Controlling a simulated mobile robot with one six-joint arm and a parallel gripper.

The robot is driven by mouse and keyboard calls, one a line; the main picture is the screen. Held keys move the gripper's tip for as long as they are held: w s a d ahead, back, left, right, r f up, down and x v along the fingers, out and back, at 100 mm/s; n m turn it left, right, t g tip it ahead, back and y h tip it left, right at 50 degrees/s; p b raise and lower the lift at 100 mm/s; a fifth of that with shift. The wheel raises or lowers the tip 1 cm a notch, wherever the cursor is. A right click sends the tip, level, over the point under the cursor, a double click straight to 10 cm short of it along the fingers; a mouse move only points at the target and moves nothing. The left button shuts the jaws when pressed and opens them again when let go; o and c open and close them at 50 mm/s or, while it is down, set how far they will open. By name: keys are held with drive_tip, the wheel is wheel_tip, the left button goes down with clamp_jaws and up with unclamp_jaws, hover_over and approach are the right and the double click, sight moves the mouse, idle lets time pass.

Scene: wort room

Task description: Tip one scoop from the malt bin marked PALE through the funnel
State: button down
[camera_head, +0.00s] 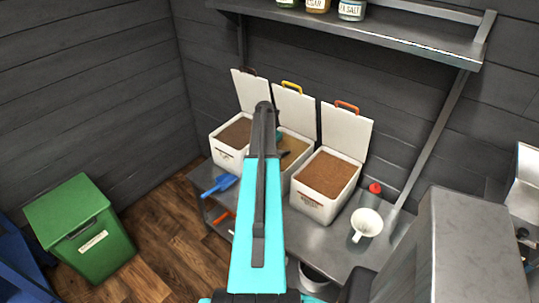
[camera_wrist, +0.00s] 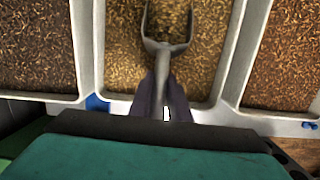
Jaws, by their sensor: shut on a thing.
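Three white malt bins with raised lids stand in a row on the bench; their labels are too small to read. The middle bin (camera_head: 284,182), with a yellow lid handle, holds golden grain, which also fills the middle of the wrist view (camera_wrist: 120,45). My gripper (camera_wrist: 163,103) is shut on the handle of a grey scoop (camera_wrist: 167,52), whose bowl is at the middle bin's grain. Grain shows within the bowl's outline; I cannot tell how full it is. My arm hides much of this bin in the head view. The white funnel (camera_head: 367,222) stands on the bench, right of the bins.
The left bin (camera_head: 228,155) and right bin (camera_head: 311,200) hold browner grain. A blue scoop (camera_head: 219,185) lies left of the bins. A red-topped item (camera_head: 375,188) is behind the funnel. A green bin (camera_head: 82,226) stands on the floor. A shelf (camera_head: 370,35) hangs above.

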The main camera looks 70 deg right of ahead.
drive_tip(key=shift+a+f+h+b, duration=0.35)
drive_tip(key=shift+h+b, duration=0.05)
drive_tip(key=shift+b, duration=0.15)
drive_tip(key=shift+w+a+r+g+h+b, duration=0.15)
drive_tip(key=shift+a+r+h, duration=0.15)
drive_tip(key=shift+a+r, duration=0.25)
drive_tip(key=shift+w+a+r+g+h+b, duration=0.15)
drive_tip(key=shift+a+r+h, duration=0.15)
drive_tip(key=shift+r, duration=0.3)
drive_tip(key=w+a+r+h, duration=0.1)
drive_tip(key=a+r+h, duration=0.1)
drive_tip(key=a+r, duration=0.1)
drive_tip(key=shift+a+r+g, duration=0.3)
drive_tip(key=shift+a+r, duration=0.05)
drive_tip(key=shift+r, duration=0.45)
drive_tip(key=shift+w, duration=0.1)
